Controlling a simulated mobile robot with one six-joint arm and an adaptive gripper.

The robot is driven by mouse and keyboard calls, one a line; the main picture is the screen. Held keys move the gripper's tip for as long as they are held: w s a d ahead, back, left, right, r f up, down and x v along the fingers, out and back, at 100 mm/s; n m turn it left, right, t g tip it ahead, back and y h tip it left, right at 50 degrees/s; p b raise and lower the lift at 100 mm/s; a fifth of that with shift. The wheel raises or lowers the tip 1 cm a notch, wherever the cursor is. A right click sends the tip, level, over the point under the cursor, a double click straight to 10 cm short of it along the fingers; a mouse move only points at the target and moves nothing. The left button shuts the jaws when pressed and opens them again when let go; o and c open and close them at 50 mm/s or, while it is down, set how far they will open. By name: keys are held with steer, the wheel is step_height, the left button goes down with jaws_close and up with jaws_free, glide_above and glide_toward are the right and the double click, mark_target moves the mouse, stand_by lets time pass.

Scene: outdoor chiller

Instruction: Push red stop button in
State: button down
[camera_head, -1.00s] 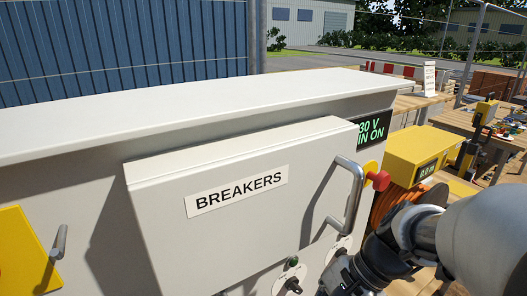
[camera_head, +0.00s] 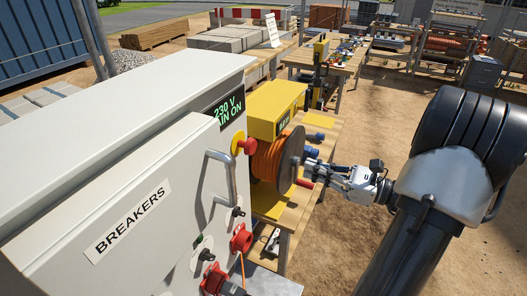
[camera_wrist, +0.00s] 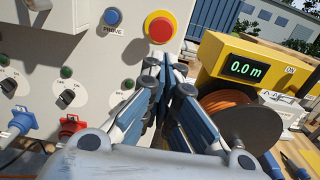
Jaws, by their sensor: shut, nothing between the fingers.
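The red stop button (camera_head: 248,146) is a round mushroom head on a yellow disc, on the grey breaker cabinet's face just past the metal handle. In the wrist view the red stop button (camera_wrist: 161,29) shows face-on at the top, just above my fingertips. My gripper (camera_wrist: 165,62) is shut and empty, its fingers pointing towards the cabinet just below the button. In the head view my gripper (camera_head: 308,168) is to the right of the button, beside the cable reel, with a visible gap between them. Whether the button is in or out I cannot tell.
The orange cable reel (camera_head: 270,160) with a yellow meter box (camera_head: 275,108) stands right beside the button. A curved metal handle (camera_head: 211,178) sticks out left of it. The wrist view shows a blue button (camera_wrist: 113,17) and black rotary switches (camera_wrist: 66,98). Open ground lies to the right.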

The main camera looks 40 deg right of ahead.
mark_target(253, 152)
steer(key=shift+w, duration=0.1)
steer(key=x, duration=1.3)
steer(key=shift+w+a+b, duration=0.25)
steer(key=shift+w+b, duration=0.1)
steer(key=shift+b, duration=0.05)
steer(key=shift+w, duration=0.1)
